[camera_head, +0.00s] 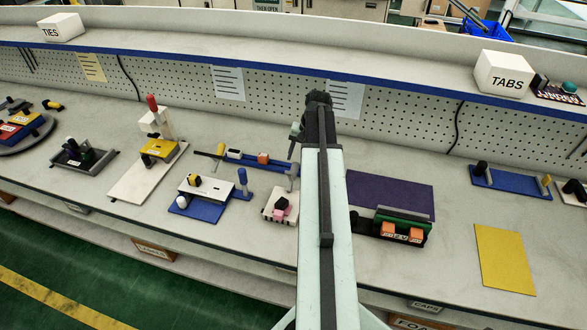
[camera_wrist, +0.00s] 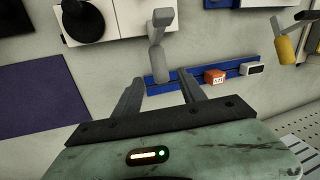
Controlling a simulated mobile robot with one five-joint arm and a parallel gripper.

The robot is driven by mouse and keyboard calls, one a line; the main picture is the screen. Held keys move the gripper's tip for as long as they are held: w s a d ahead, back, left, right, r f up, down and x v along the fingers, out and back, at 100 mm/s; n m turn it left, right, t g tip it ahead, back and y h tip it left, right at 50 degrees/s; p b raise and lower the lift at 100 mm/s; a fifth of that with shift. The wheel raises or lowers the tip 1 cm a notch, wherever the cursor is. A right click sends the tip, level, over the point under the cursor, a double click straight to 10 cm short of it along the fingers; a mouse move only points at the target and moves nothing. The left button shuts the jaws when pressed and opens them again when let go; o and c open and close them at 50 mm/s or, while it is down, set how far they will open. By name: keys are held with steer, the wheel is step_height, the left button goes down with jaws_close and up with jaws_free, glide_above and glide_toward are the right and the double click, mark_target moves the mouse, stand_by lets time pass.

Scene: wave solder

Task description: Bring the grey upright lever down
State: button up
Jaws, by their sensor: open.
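The grey lever (camera_wrist: 159,60) stands up at one end of a blue rail (camera_wrist: 222,78) in the wrist view, with a paler grey top. My gripper (camera_wrist: 158,77) is open, and in that view the lever shows between and beyond its two fingers. I cannot tell how far apart they are in depth. In the head view the lever (camera_head: 294,155) shows just left of my arm, which may cover part of it. My gripper there is mostly hidden by the dark end of my arm.
The rail carries an orange block (camera_wrist: 215,76) and a white block (camera_wrist: 252,68) with a dark face. A yellow handle (camera_wrist: 287,48) stands beyond. A purple mat (camera_head: 390,192) lies right of my arm. A blue fixture with a white plate (camera_head: 208,187) is at left.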

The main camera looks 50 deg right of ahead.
mark_target(295, 166)
steer(key=b+x, duration=0.7)
steer(key=shift+f, duration=0.35)
steer(key=shift+r, duration=0.1)
steer(key=shift+c, duration=0.3)
jaws_close()
stand_by(0.6)
